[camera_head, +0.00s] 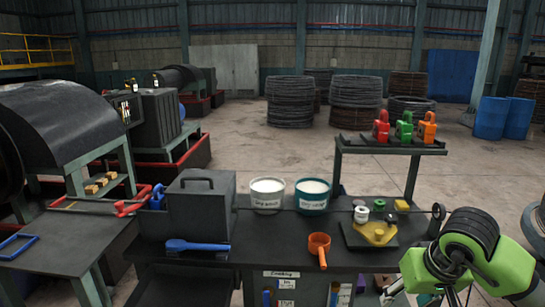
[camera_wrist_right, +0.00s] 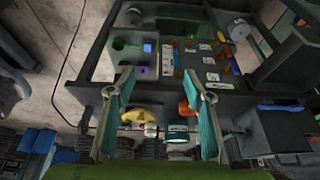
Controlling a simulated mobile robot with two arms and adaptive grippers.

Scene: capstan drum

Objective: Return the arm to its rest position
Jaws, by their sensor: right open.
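My right arm (camera_head: 480,255), green and black, reaches in at the lower right of the head view, beside the right end of the dark workbench (camera_head: 350,257). Only part of my right gripper shows there, low at the bench's edge. In the right wrist view my right gripper (camera_wrist_right: 163,88) has its two teal-padded fingers wide apart. Nothing is between the pads; the bench and its shelf show beyond them. My left arm and gripper are not in view.
On the bench are a grey box (camera_head: 200,212), a white tub (camera_head: 267,194), a teal tub (camera_head: 312,196), an orange ladle (camera_head: 319,247), a blue-handled brush (camera_head: 197,246) and a yellow piece (camera_head: 376,234). A raised shelf (camera_head: 390,147) holds red, green and orange devices. Open floor lies behind.

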